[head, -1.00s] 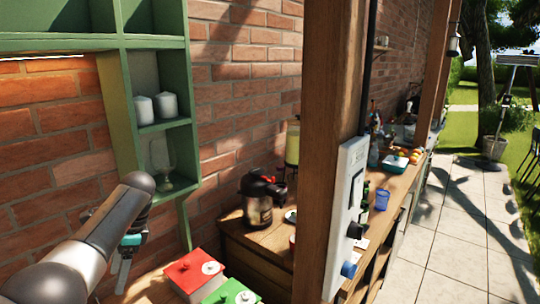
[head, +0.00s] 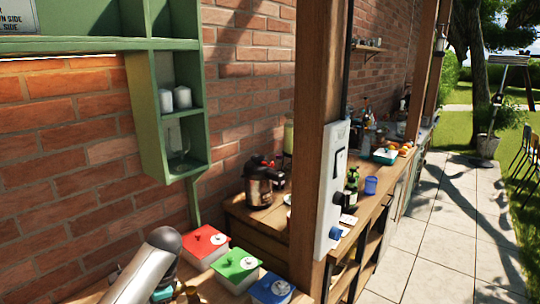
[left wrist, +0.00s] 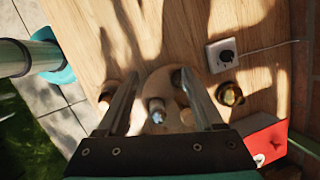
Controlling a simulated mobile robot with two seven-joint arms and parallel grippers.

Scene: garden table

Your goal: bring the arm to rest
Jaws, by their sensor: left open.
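My left arm comes in at the bottom left of the head view, low over the wooden counter (head: 92,296). Its gripper is mostly hidden behind the arm there. In the left wrist view my left gripper (left wrist: 157,80) has its two fingers apart and points down at the counter. A round wooden board (left wrist: 163,80) with a few small metallic or glass pieces lies below and between the fingers. Nothing is clearly held. My right gripper is not seen.
Red (head: 205,246), green (head: 237,268) and blue (head: 271,290) boxes stand right of the arm. A white socket box (left wrist: 222,54) with a cable and a brass piece (left wrist: 230,93) lie near the fingers. A green shelf (head: 150,110) and wooden post (head: 315,150) stand beyond.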

